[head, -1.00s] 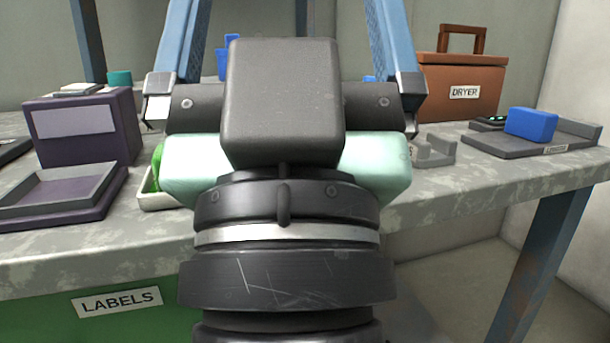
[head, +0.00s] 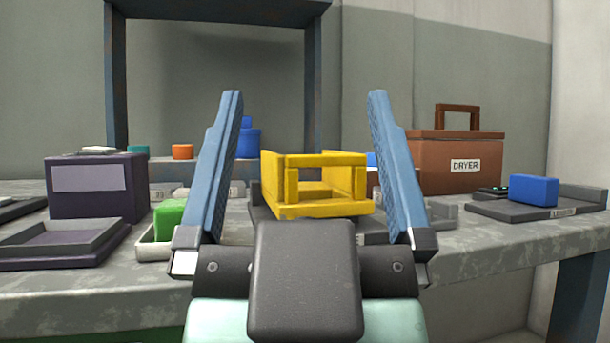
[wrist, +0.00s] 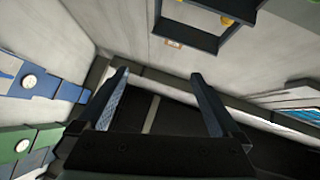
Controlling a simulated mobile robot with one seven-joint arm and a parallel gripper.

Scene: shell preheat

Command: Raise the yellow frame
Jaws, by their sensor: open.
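The yellow frame (head: 325,210) stands upright on the table in the head view, with posts, a top bar and an open middle. It appears between my raised fingers in that view, beyond the gripper body. My gripper (head: 305,95) is open and empty, its blue fingers spread wide and pointing up. The gripper body hides the area below the frame, and a grey base shows partly behind it. In the wrist view, my open fingers (wrist: 160,76) have nothing between them that I can identify. Small yellow patches show at the top there, too little to identify.
A purple box (head: 95,188) and a green block (head: 169,218) stand left. A dark post-and-beam structure (head: 215,10) rises behind. The right tabletop front is clear.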

